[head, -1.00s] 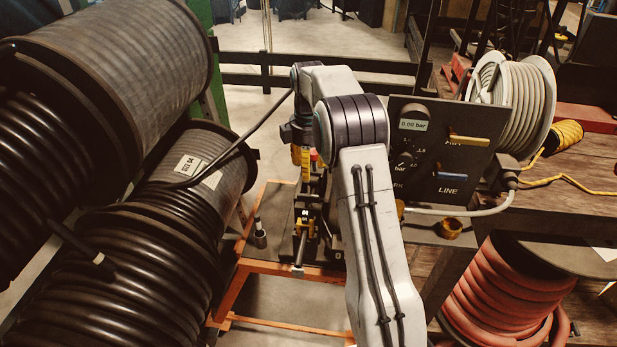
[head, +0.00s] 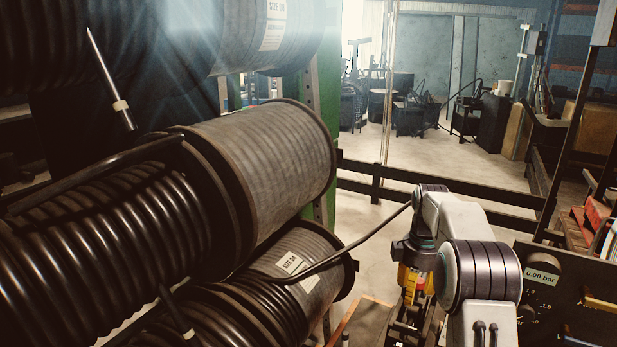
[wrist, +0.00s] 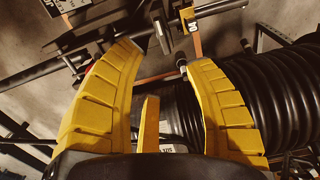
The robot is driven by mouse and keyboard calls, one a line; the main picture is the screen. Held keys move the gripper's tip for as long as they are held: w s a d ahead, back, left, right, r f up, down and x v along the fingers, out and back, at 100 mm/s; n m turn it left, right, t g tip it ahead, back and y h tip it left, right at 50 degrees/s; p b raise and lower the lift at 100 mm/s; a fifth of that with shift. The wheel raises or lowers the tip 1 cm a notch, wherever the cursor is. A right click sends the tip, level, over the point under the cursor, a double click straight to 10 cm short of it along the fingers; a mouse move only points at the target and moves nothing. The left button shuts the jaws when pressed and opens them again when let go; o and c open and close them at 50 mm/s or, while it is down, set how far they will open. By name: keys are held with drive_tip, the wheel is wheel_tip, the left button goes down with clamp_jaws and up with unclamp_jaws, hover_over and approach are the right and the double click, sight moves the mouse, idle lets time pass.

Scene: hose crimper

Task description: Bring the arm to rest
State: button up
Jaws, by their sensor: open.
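My arm (head: 480,270) is bent, with its elbow at the lower right of the head view. My gripper (head: 415,280) hangs below it, its yellow fingers partly hidden. In the wrist view my gripper (wrist: 165,55) shows two yellow segmented fingers spread apart, with nothing held between them. A dark hose (head: 365,238) runs from the lower spool (head: 315,245) up to the arm's left side. I cannot tell whether it touches the arm.
Large black hose spools (head: 265,155) fill the left on a green rack (head: 320,100). A control panel (head: 560,290) reading 0.00 bar stands right of the arm. A dark rail (head: 375,185) crosses behind. Open floor (head: 440,165) lies beyond it. The wrist view shows ribbed black hose (wrist: 280,90) at the right.

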drive_tip(key=s+a+f+m+g, duration=0.1)
drive_tip(key=s+a+f+m, duration=0.1)
drive_tip(key=s+f+m, duration=0.65)
drive_tip(key=s+a+r+m+t, duration=0.15)
drive_tip(key=s+a+r, duration=0.3)
drive_tip(key=s, duration=0.65)
drive_tip(key=s+a+r+m+g, duration=0.1)
drive_tip(key=s+a+r+m, duration=0.3)
drive_tip(key=s, duration=0.8)
wheel_tip(320, 180, up, 6)
drive_tip(key=s+a+n+t, duration=0.1)
drive_tip(key=n+t, duration=0.2)
drive_tip(key=t, duration=0.1)
